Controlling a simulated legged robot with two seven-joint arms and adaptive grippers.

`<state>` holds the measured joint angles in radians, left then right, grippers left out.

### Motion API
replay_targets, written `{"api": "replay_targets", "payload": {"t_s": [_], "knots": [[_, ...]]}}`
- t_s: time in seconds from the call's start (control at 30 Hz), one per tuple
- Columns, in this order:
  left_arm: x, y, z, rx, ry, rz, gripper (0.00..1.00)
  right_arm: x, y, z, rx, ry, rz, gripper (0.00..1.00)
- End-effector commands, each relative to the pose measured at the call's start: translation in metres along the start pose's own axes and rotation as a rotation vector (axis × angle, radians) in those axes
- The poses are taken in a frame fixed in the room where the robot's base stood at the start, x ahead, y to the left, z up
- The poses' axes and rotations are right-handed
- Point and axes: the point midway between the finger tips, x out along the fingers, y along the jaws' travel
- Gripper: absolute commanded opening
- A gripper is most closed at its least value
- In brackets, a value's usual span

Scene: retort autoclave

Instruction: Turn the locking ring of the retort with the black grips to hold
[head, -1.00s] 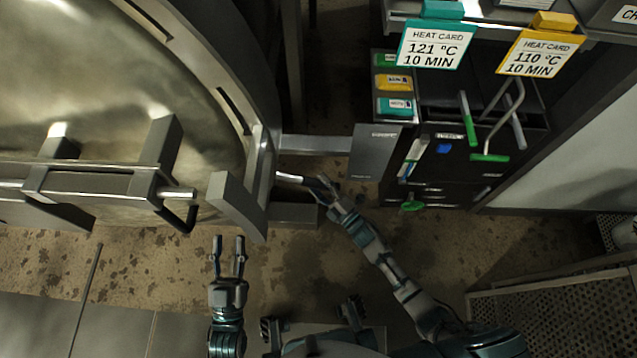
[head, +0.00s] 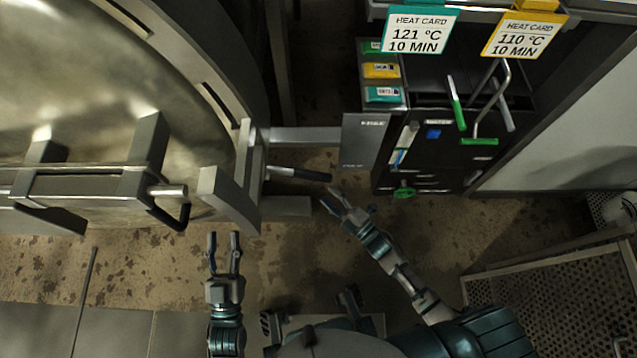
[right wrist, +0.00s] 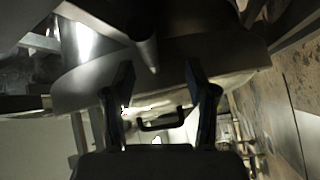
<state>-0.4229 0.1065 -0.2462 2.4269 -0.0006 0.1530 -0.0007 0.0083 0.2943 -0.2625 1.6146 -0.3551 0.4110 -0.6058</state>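The retort's round metal door (head: 90,70) fills the upper left of the head view, edged by the grey slotted locking ring (head: 205,50). A metal rod with a black grip (head: 308,175) sticks out to the right at the ring's lower right. A bent black grip (head: 172,216) sits at the end of a bar across the door. My right gripper (head: 329,196) is open and empty, just below the end of the rod's grip and apart from it. Its spread fingers also show in the right wrist view (right wrist: 160,80). My left gripper (head: 224,236) is open and empty below the door's edge.
A perforated metal platform (head: 550,300) is at the lower right. Stained floor (head: 150,260) lies open below the door.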

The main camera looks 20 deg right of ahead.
Motion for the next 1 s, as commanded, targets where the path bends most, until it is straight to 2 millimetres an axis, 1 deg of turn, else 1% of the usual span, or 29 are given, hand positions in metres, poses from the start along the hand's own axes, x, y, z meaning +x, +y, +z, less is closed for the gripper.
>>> {"api": "replay_targets", "payload": {"t_s": [0.03,0.1,0.23,0.37,0.83,0.93,0.97,1.0], "knots": [[0.0,0.0,0.0,0.0,0.0,0.0,0.4,-0.009,0.0,0.0,0.0,-0.001,-0.001,0.57],[0.0,0.0,0.0,0.0,0.0,0.0,0.4,-0.019,0.0,0.001,0.0,-0.001,-0.001,0.57],[0.0,0.0,0.0,0.0,0.0,0.0,0.4,-0.029,0.001,0.001,-0.001,0.0,0.002,0.57],[0.0,0.0,0.0,0.0,0.0,0.0,0.4,-0.031,0.001,0.001,-0.001,0.0,0.003,0.57],[0.001,0.0,0.001,0.0,-0.002,0.0,0.4,-0.03,0.002,0.001,0.0,0.0,0.004,0.57],[0.001,0.0,-0.001,0.0,0.001,0.0,0.4,-0.03,0.007,-0.008,0.043,0.0,0.019,0.57],[0.001,0.0,-0.001,0.0,0.001,0.0,0.4,-0.03,0.011,-0.014,0.076,-0.001,0.031,0.57],[0.0,0.0,-0.001,0.0,0.001,0.0,0.4,-0.03,0.019,-0.025,0.135,0.0,0.051,0.57]]}}
